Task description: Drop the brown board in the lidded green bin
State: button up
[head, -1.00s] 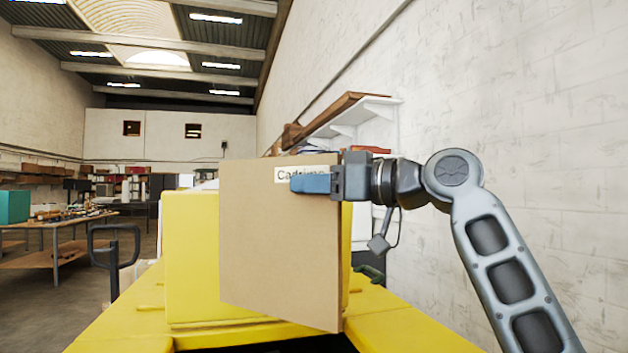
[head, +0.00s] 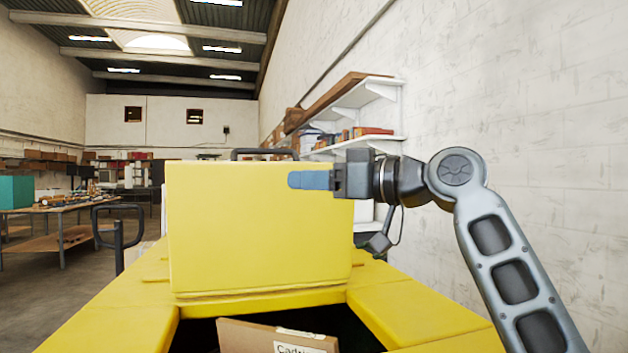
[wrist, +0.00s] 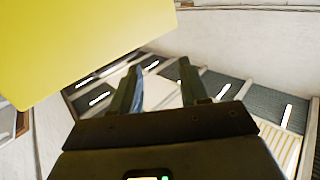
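The brown board (head: 255,339) lies low in the dark opening of a yellow container (head: 418,308) at the bottom of the head view. Only its upper part with a white label shows; the rest is hidden. The container looks yellow, not green, and its raised yellow panel (head: 255,230), seemingly an open lid, stands behind the opening. My gripper (head: 292,180) is empty, above the opening and in front of the panel's upper right. In the wrist view, the fingers (wrist: 160,72) are apart with nothing between them. I see no lidded green bin.
A white wall stands close on the right, with white shelves (head: 370,140) holding boxes. A black handle (head: 118,235) rises left of the container. A workbench (head: 60,240) with a teal box (head: 15,192) stands further left. The floor between is open.

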jog(key=shift+o, duration=0.4)
jog(key=shift+d, duration=0.1)
jog(key=b+v, duration=0.2)
jog(key=v, duration=0.5)
jog(key=shift+s+d, duration=0.2)
jog(key=shift+d, duration=0.05)
jog(key=shift+d, duration=0.1)
